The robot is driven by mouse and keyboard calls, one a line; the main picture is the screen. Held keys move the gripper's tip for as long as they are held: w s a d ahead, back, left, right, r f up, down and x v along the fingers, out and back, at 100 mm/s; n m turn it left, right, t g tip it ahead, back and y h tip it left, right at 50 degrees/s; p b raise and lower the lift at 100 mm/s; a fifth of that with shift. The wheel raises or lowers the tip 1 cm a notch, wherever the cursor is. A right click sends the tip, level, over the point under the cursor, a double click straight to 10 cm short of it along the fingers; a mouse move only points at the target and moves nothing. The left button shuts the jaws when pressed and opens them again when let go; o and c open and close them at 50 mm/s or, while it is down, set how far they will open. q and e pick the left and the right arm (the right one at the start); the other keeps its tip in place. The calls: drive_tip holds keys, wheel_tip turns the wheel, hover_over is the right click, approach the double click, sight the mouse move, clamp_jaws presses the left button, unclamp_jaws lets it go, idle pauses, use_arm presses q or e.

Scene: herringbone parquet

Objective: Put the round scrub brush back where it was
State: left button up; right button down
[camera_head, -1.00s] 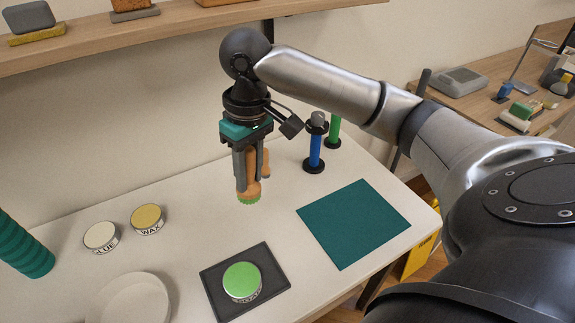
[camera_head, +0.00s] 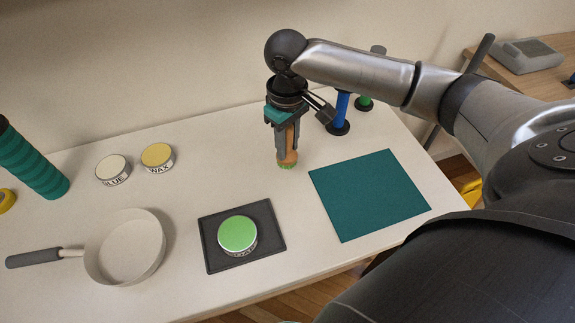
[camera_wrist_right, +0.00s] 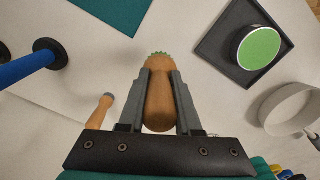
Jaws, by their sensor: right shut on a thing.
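The round scrub brush has a wooden handle (camera_head: 291,153) and green bristles at its lower end. My right gripper (camera_head: 287,158) is shut on it and holds it upright, bristles down, over the back middle of the white table. The right wrist view shows the brush handle (camera_wrist_right: 158,105) between the two grey fingers (camera_wrist_right: 159,74). I cannot tell whether the bristles touch the table. A second wooden handle with a grey end (camera_wrist_right: 101,110) is apart from the gripper in that view. My left gripper is not in view.
A blue post (camera_head: 340,107) and a green post stand behind right. A teal mat (camera_head: 370,195) lies right. A black tray (camera_head: 212,248) holds a green-topped tin (camera_head: 238,232). Left are a pan (camera_head: 125,250), glue tin (camera_head: 112,170), wax tin (camera_head: 157,157) and teal ribbed cylinder (camera_head: 38,165).

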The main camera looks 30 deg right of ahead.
sight(287, 130)
wheel_tip(287, 130, down, 8)
drive_tip(key=shift+r+b, duration=0.2)
drive_tip(key=shift+b, duration=0.75)
drive_tip(key=c, duration=0.6)
unclamp_jaws()
drive_tip(key=shift+f, duration=0.1)
wheel_tip(287, 130, up, 12)
drive_tip(key=p, duration=0.3)
drive_tip(key=shift+p, duration=0.3)
